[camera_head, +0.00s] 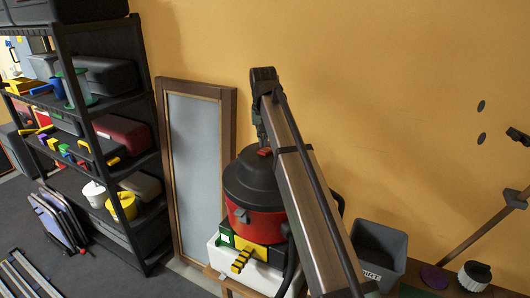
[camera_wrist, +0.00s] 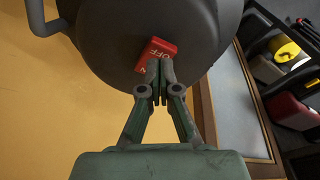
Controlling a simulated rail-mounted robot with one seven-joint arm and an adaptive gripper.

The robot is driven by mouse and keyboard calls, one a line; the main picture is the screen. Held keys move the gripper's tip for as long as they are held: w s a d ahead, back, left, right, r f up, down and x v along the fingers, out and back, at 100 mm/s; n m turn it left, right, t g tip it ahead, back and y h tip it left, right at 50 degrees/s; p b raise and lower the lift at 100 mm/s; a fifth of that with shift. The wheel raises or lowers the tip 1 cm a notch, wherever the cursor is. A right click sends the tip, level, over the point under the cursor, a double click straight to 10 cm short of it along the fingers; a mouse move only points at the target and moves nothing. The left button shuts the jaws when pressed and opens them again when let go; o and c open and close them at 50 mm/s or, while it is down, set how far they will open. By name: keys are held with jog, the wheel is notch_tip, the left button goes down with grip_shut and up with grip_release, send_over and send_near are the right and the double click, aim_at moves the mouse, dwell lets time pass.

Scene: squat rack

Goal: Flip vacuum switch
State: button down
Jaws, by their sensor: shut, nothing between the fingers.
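The vacuum (camera_head: 256,200) has a red body and a black lid and stands upright in the middle of the head view. Its red switch (camera_wrist: 157,52) on the dark lid (camera_wrist: 110,30) shows in the wrist view with the letters "OFF" readable; the rest of its lettering is partly covered by my fingers. The switch also shows small in the head view (camera_head: 265,151). My gripper (camera_wrist: 153,70) is shut and empty, with its fingertips at the lower edge of the switch. They look to be touching it or very close. In the head view my arm hides part of the vacuum.
A black shelf (camera_head: 100,98) with tools and boxes stands at the left. A framed panel (camera_head: 195,170) leans on the yellow wall behind the vacuum. A grey bin (camera_head: 379,248) sits to the right. A white and green case (camera_head: 228,262) lies under the vacuum.

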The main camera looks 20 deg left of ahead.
aim_at(263, 151)
jog(key=shift+f+b, duration=0.35)
jog(key=shift+f, duration=0.9)
dwell(0.9)
jog(key=shift+r, duration=0.1)
jog(key=shift+r+p, duration=1.7)
jog(key=shift+r, duration=1.75)
jog(key=shift+f, duration=0.1)
